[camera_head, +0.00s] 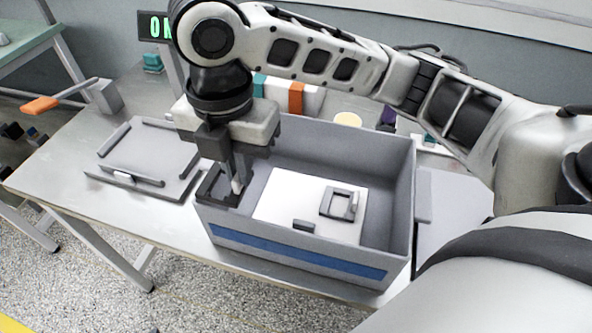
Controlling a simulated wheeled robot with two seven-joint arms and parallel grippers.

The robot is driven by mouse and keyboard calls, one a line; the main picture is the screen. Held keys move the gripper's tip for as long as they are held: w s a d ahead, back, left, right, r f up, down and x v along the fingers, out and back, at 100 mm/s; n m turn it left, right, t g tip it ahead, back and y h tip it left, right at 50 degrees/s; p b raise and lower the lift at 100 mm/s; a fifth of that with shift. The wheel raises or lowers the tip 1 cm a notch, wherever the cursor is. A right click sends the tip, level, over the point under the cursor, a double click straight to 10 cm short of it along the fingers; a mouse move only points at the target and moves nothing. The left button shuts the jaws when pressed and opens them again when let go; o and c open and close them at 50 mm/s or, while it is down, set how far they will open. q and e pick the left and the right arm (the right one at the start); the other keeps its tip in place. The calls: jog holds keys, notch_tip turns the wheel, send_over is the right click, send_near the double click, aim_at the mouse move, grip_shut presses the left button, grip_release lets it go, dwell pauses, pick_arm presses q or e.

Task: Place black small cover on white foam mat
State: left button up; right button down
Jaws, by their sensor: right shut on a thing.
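A white foam mat (279,203) lies on the floor of a grey box. My right gripper (236,188) points down at the box's left wall, to the left of the mat. It is shut on the black small cover (213,186), a dark flat piece partly hidden by the fingers. The cover is over or beside the box's left rim; I cannot tell whether it touches it. My left gripper is not in view.
The grey box (403,215) has tall walls and a blue front stripe. A dark square frame (327,205) and a small dark block (303,225) lie on the mat. A grey tray (150,158) stands left of the box. The table's front left is clear.

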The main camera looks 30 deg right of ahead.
jog(key=d+f, duration=0.2)
jog(key=d, duration=0.1)
jog(key=d+f, duration=0.2)
jog(key=d, duration=0.2)
jog(key=w+d+f+b, duration=0.1)
jog(key=d+f, duration=0.2)
jog(key=shift+d+f, duration=0.1)
jog(key=shift+d, duration=0.05)
jog(key=shift+w+d+f, duration=0.2)
jog(key=shift+d+f, duration=0.3)
jog(key=shift+f, duration=0.2)
jog(key=shift+d+f, duration=0.2)
jog(key=shift+f, duration=1.5)
jog(key=c, duration=1.8)
grip_release()
jog(key=shift+f, duration=0.1)
jog(key=shift+c, duration=0.2)
jog(key=shift+o, duration=1.4)
